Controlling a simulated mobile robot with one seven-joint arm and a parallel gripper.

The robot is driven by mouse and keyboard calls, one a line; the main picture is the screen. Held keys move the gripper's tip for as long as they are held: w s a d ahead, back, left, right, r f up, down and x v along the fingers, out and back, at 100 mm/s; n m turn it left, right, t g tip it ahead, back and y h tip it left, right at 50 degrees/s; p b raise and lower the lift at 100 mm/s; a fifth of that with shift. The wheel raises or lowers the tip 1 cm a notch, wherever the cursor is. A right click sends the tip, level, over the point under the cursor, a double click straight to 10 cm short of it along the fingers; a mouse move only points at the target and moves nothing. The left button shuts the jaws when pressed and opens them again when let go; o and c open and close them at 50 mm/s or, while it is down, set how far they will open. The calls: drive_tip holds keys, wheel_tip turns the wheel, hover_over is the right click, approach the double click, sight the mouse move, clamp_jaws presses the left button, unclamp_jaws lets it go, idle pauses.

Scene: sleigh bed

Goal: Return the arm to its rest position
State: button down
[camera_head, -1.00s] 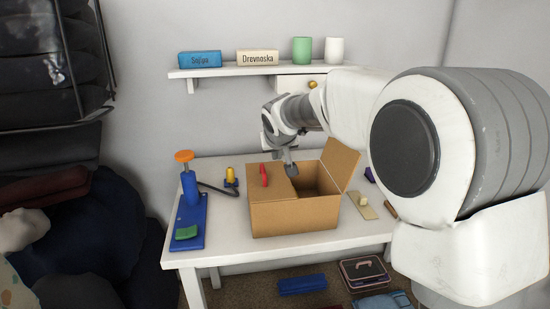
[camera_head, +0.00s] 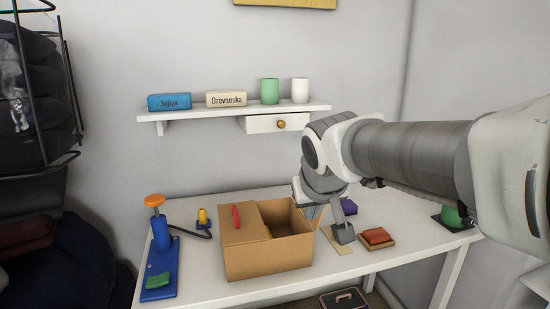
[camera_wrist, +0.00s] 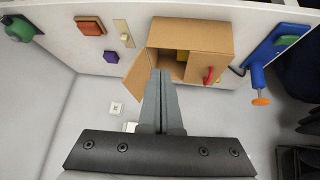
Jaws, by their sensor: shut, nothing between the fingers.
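My gripper (camera_head: 343,234) is shut and empty in the head view, to the right of the open cardboard box and above the table. Its fingers (camera_wrist: 162,98) show pressed together in the wrist view, pointing toward the box. My arm reaches in from the right side of the head view. The cardboard box (camera_head: 268,262) stands on the white table with one flap open and a red piece (camera_head: 236,217) on its closed flap. The box also shows in the wrist view (camera_wrist: 208,38), where something yellow is visible inside.
The white table (camera_head: 390,262) also holds a blue press-like device (camera_head: 160,262) at left, a red block (camera_head: 376,236), a purple piece (camera_head: 349,206) and a green object (camera_head: 452,217) at right. A wall shelf (camera_head: 200,113) with a drawer hangs above.

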drive_tip(key=s+d+f+m+g, duration=0.1)
drive_tip(key=s+d+f, duration=0.15)
drive_tip(key=s, duration=0.45)
drive_tip(key=s+d+f, duration=0.2)
drive_tip(key=s+d, duration=0.1)
drive_tip(key=s, duration=0.4)
drive_tip(key=s+d+f+m+g, duration=0.1)
drive_tip(key=s+d+f, duration=0.1)
drive_tip(key=s, duration=0.4)
wheel_tip(320, 180, up, 16)
drive_tip(key=p, duration=1.6)
drive_tip(key=shift+w+a, duration=0.1)
drive_tip(key=shift+a, duration=0.1)
